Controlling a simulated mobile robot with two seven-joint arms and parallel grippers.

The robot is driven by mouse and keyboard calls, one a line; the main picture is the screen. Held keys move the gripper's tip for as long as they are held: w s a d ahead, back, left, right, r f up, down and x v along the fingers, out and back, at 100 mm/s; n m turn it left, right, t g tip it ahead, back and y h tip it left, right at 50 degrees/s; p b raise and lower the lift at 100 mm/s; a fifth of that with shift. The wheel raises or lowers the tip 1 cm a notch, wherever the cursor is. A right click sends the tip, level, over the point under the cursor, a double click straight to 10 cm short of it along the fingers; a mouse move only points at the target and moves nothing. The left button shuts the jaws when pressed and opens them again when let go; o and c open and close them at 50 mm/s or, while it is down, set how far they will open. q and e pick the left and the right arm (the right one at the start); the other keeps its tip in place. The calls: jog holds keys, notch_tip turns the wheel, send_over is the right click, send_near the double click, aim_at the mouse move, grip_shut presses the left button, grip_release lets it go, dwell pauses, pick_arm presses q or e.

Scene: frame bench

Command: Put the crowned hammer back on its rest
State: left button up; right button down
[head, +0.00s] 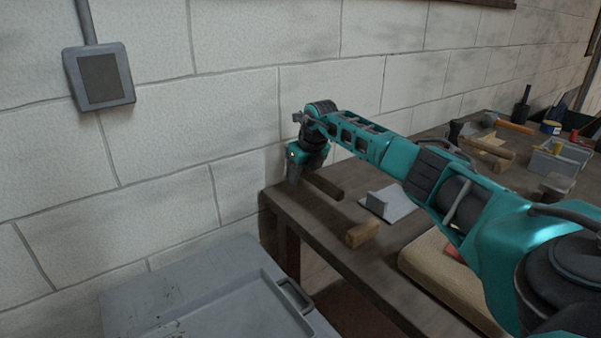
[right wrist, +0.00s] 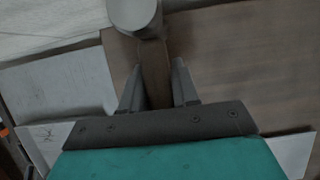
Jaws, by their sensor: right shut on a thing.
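In the right wrist view, my right gripper (right wrist: 157,85) is shut on the brown handle (right wrist: 154,68) of the hammer. The hammer's rounded grey head (right wrist: 135,14) shows beyond the fingertips at the top. In the head view, my right gripper (head: 293,172) points down at the far left end of the bench. A dark brown bar (head: 324,187) lies right beside it; I cannot tell whether it is the hammer's handle or a separate piece. I cannot make out the rest for certain. My left gripper is not in view.
The wooden bench (head: 318,222) runs along the white block wall. A grey angled plate (head: 388,205) and a wooden block (head: 362,234) stand near the gripper. A tan pad (head: 440,270) lies nearer. A grey cabinet (head: 200,300) stands lower left. Several tools crowd the far right.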

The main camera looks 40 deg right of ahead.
jog(key=shift+f+b, duration=0.5)
jog(key=shift+f, duration=0.5)
jog(key=c, duration=0.8)
grip_release()
jog(key=shift+o, duration=0.2)
jog(key=v, duration=1.3)
jog(key=shift+a+p, duration=0.1)
jog(key=shift+p, duration=0.2)
